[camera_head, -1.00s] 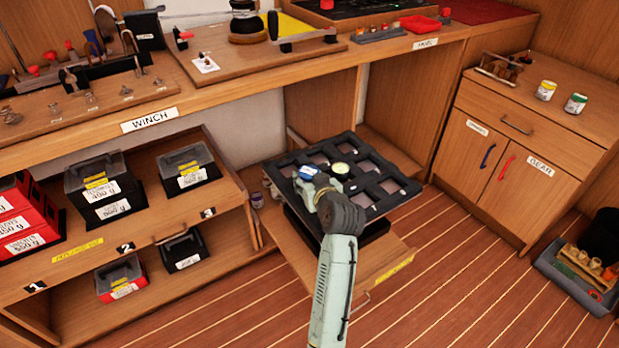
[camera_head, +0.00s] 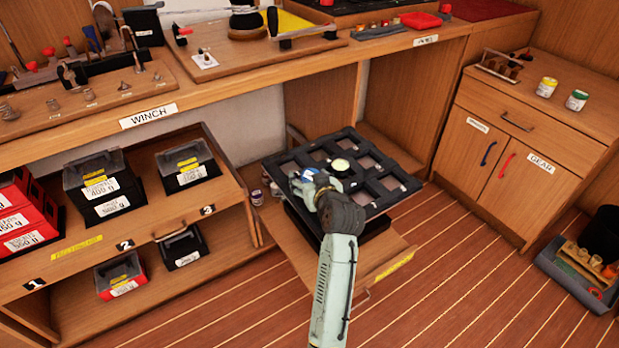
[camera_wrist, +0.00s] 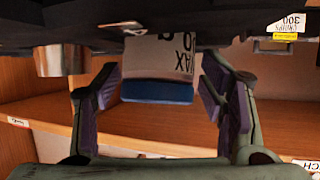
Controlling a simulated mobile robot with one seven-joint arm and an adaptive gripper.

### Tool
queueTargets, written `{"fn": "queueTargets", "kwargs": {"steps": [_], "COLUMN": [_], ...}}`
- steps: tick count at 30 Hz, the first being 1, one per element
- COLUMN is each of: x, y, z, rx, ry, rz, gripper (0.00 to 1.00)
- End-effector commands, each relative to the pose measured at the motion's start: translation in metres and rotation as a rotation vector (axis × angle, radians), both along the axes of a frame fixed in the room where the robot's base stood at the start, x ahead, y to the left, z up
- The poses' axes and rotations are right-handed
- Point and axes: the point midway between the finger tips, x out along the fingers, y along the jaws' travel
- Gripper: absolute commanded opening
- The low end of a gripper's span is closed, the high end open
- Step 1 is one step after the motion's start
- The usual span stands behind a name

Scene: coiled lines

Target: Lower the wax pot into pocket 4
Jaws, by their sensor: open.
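The wax pot, with a white body lettered WAX (camera_wrist: 165,58) and a blue lid, shows upside down in the wrist view. It stands between the two fingers of my gripper (camera_wrist: 160,105), with a gap on each side. My gripper is open. The pot's base end is hidden at the dark edge of the black pocket tray (camera_wrist: 250,28). In the head view the pot's blue and white top (camera_head: 309,173) shows at the left part of the tray (camera_head: 385,207), beside my gripper (camera_head: 308,185). Pocket numbers are not readable, so I cannot tell which pocket it is at.
A pot with a pale yellow-green lid (camera_head: 341,165) stands in the tray. The tray is on a pulled-out drawer (camera_head: 385,265) under the bench. Small jars (camera_head: 257,197) stand left of it. A shelf with labelled boxes (camera_head: 100,187) is further left. Open floor lies at right.

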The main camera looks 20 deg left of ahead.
Motion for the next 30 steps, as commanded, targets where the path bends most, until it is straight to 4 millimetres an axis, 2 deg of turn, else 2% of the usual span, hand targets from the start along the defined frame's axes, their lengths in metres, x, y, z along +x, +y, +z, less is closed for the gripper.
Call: {"fn": "queueTargets", "kwargs": {"steps": [9, 13, 24, 30], "x": [0.000, -0.007, -0.062, -0.083], "y": [-0.001, -0.007, -0.049, -0.064], "z": [0.000, 0.004, 0.032, 0.043], "rx": [0.000, 0.000, 0.000, 0.000], "ry": [0.000, -0.001, -0.001, 0.000], "rz": [0.000, -0.002, -0.003, -0.002], "gripper": [0.68, 0.68, 0.68, 0.68]}}
